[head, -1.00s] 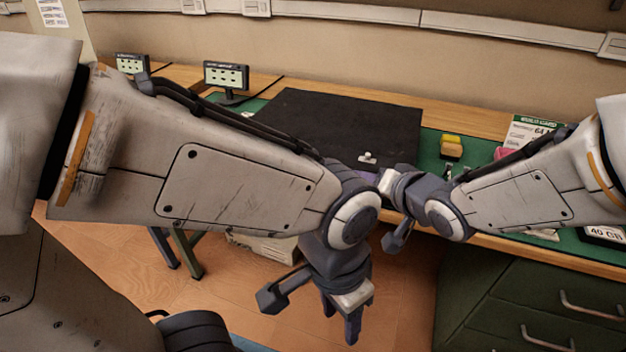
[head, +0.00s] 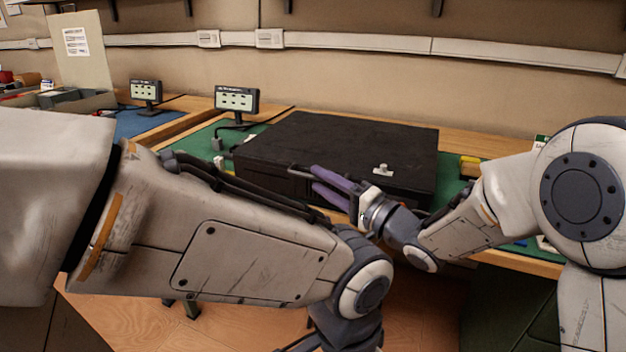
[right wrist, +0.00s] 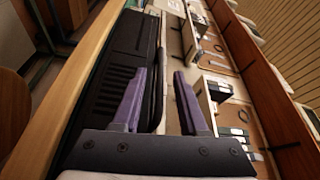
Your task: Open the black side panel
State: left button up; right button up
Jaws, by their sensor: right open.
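A black computer case (head: 270,155) lies flat on the workbench, its broad black side panel (head: 350,138) facing up and closed. A small pale latch or knob (head: 382,171) sits near the panel's front right edge. My right gripper (head: 316,180), with purple fingers, is open at the case's front face. In the right wrist view the right gripper (right wrist: 160,80) has a thin dark bar (right wrist: 158,92) running between its spread fingers; I cannot tell whether they touch it. My left arm crosses the foreground; its fingers are below the picture.
A small display (head: 237,99) stands behind the case's left side, and another display (head: 146,91) is further left. Green mat (head: 205,140) shows left of the case. A yellow block (head: 469,167) is to its right. The wall closes off the back.

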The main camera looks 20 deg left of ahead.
aim_at(313, 177)
jog(key=shift+x, duration=1.55)
grip_shut()
